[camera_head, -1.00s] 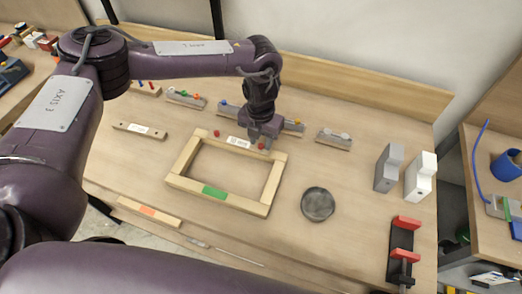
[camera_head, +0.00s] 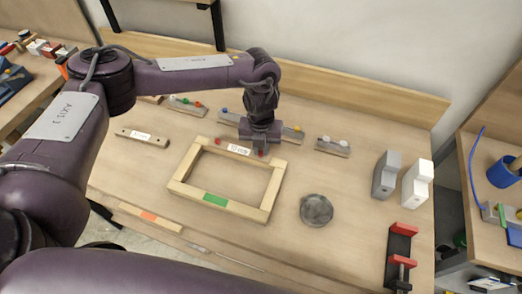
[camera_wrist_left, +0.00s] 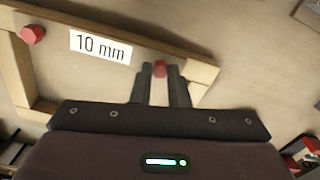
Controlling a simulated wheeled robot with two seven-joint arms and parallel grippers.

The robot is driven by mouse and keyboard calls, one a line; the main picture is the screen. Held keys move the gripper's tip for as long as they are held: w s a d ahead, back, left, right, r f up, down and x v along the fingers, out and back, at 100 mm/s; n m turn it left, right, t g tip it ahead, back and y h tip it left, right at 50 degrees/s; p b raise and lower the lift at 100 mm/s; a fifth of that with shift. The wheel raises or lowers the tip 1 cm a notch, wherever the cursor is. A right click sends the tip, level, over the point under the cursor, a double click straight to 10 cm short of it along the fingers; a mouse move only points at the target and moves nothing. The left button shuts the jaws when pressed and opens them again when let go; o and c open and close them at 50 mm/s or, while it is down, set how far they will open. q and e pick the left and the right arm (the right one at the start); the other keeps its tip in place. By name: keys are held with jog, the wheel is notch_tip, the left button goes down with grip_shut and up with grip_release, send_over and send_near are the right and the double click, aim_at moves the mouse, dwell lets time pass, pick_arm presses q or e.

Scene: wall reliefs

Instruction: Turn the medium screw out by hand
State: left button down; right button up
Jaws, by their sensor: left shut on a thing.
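A wooden frame (camera_head: 182,172) lies on the table, with a "10 mm" label (camera_wrist_left: 101,47) and a green mark on its near side. A red screw head (camera_wrist_left: 160,69) sits at the far right corner of the frame. A second red screw head (camera_wrist_left: 33,33) stands left of the label; it also shows in the head view (camera_head: 217,141). My left gripper (camera_head: 261,151) points down at the right-hand screw. In the left wrist view its fingers (camera_wrist_left: 160,72) are shut on that screw head. The screw's shaft is hidden. My right gripper is out of view.
Small blocks with coloured heads stand in a row at the back, including one right of my gripper (camera_head: 333,147). A round grey dish (camera_head: 316,210) lies right of the frame. Grey (camera_head: 386,175) and white (camera_head: 417,184) blocks and a red-ended clamp (camera_head: 402,255) stand farther right.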

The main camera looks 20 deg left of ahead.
pick_arm(q)
jog(key=shift+r+n, duration=0.1)
jog(key=shift+n, duration=0.4)
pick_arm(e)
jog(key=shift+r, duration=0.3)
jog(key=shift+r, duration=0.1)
pick_arm(q)
jog(key=n+p, duration=0.2)
jog(key=n, duration=0.1)
jog(key=shift+r, duration=0.15)
jog(key=shift+n+p, duration=0.55)
jog(key=shift+n, duration=0.55)
jog(key=shift+f, duration=0.25)
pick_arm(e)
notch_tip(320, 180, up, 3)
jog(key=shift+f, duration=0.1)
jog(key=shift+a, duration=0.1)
